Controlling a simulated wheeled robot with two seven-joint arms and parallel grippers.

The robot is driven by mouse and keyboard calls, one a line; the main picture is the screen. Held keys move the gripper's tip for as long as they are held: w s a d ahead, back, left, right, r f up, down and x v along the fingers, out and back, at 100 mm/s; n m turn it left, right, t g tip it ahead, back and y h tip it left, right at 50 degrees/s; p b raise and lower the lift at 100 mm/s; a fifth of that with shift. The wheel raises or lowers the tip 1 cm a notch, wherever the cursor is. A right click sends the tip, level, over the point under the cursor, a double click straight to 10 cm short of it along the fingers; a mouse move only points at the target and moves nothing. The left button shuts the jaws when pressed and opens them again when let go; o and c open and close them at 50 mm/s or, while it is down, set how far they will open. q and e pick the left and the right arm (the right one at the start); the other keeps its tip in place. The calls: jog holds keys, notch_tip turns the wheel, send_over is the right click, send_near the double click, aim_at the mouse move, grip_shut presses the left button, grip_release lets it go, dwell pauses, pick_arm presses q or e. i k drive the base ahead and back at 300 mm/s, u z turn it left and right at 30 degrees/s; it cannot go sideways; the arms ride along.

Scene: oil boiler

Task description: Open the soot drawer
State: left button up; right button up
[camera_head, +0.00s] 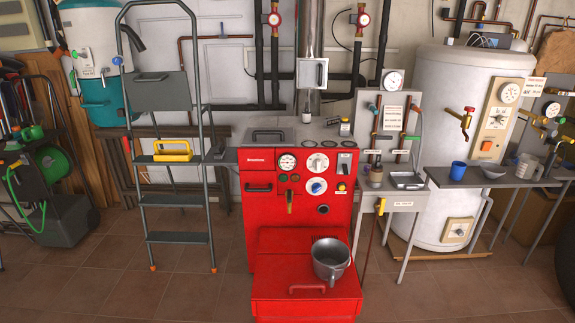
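The red boiler (266,226) stands upright in the middle of the view. A small red front panel (257,172) with a dark bar handle (258,188) sits at the upper left of its front and looks shut. A lower red box (268,288) juts forward at floor level, with a red bar handle (307,289) near its front edge. I cannot tell which of these is the soot drawer. A grey metal pot (330,261) stands on the right of the lower box, close to the red handle. Neither of my grippers is in view.
A grey stepladder (179,237) with a yellow-handled item stands left of the boiler. A small metal side table (402,201) and a white tank (455,95) stand at right. A grey shelf (520,179) holds a blue cup (458,169). Tiled floor is clear at front left.

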aim_at(253, 183)
jog(key=u, duration=1.1)
jog(key=i, duration=1.2)
jog(key=u, duration=0.55)
jog(key=i, duration=1.35)
jog(key=z, duration=1.25)
jog(key=i, duration=0.5)
jog(key=z, duration=0.55)
